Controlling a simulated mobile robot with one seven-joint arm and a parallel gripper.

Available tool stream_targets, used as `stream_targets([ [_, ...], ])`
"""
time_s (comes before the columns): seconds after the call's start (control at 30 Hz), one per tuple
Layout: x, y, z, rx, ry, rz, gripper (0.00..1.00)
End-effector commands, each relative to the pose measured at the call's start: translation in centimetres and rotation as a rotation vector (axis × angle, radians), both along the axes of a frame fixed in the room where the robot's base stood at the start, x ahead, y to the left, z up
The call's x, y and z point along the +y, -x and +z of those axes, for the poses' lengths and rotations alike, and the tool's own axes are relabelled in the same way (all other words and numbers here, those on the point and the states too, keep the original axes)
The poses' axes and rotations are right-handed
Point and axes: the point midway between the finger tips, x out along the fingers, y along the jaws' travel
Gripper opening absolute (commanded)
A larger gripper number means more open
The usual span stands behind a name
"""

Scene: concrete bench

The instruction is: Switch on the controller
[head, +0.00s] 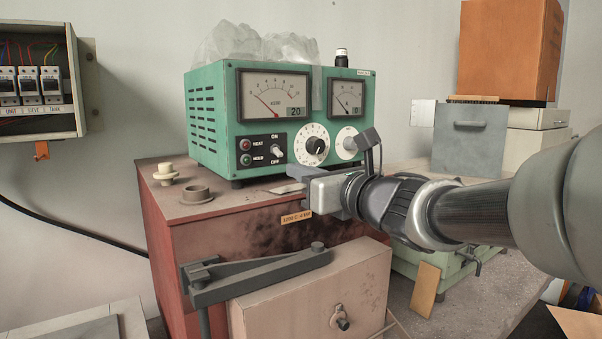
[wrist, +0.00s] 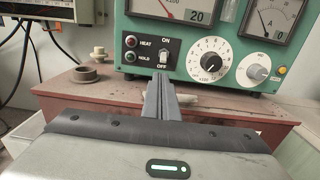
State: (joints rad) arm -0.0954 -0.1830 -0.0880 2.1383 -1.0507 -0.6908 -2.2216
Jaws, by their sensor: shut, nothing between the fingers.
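The controller (head: 275,117) is a green box with two dial meters, two knobs and a black switch panel (head: 262,156). The panel has a white toggle (head: 278,151) between ON and OFF marks; it appears tilted toward OFF. The HEAT and HOLD lamps look unlit. In the wrist view the toggle (wrist: 163,57) shows just above my fingertips. My gripper (head: 289,170) is shut and empty, low in front of the panel. In the wrist view my gripper (wrist: 160,76) sits just below the OFF mark; contact with the panel cannot be told.
The controller stands on a red-brown furnace (head: 180,228) with a small ring (head: 196,195) and a pale plug (head: 166,174) at left. A clear plastic cover (head: 262,45) lies on top of the controller. A grey box (head: 469,140) stands right.

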Motion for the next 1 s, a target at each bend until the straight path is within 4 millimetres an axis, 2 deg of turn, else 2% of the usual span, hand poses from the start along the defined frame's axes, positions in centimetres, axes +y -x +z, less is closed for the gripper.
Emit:
stream_targets([
  [0.1,1.4,-1.9,0.0,0.003,-0.001,0.002,0.0],
  [0.33,2.9,-4.3,0.0,0.002,0.0,0.0,0.0],
  [1.0,3.8,-4.7,0.4,0.013,0.009,0.001,0.0],
])
